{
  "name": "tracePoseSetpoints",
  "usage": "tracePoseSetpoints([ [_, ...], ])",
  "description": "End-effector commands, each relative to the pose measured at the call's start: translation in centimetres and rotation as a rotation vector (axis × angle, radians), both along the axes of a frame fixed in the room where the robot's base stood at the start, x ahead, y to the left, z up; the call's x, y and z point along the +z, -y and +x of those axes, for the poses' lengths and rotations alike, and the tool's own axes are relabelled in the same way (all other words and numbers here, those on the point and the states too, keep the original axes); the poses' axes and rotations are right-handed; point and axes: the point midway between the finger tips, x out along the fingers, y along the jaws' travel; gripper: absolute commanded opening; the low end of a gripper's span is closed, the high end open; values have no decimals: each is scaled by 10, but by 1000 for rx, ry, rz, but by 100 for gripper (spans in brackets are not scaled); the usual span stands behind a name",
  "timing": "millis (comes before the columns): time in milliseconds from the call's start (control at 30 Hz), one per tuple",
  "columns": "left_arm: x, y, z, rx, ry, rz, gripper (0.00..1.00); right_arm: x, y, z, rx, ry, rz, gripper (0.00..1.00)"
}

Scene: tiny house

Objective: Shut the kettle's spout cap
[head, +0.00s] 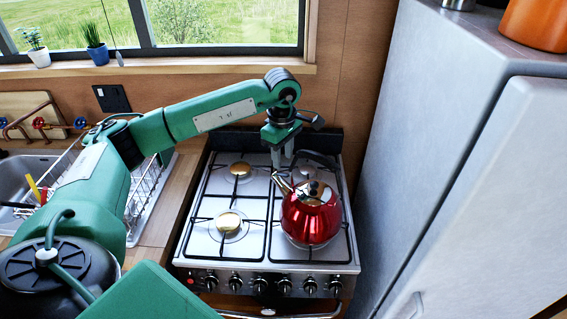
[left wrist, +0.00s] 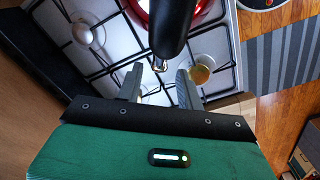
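The red kettle (head: 310,218) stands upright on the right front burner of the stove, with its metal spout (head: 281,182) pointing up and left. My left gripper (head: 283,162) points down just above the spout tip. In the left wrist view, my left gripper (left wrist: 159,88) is open, its grey fingers apart with nothing held. The spout tip (left wrist: 160,66) shows just beyond the gap between them, below the black handle (left wrist: 160,25). The cap is too small to tell whether it is open. My right gripper is not in view.
The stove top (head: 207,190) has black grates and is otherwise clear. A tall grey fridge (head: 440,150) stands close on the right. A white dish rack (head: 150,185) and a sink (head: 30,172) are on the left. The window wall is behind.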

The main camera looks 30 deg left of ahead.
Motion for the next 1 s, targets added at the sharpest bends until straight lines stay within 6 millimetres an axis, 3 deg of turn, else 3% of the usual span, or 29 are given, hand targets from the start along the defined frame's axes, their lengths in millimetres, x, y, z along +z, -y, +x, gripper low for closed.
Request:
tracePoseSetpoints([
  [300, -44, 0, 1, -1, -1, -1, 37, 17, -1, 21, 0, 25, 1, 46],
  [667, -51, 0, 1, -1, 1, -1, 37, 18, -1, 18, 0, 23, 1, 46],
  [867, -51, 0, 1, -1, 1, -1, 2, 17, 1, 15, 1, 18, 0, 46],
  [1000, -51, 0, 1, -1, 1, -2, 0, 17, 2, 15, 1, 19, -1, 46],
])
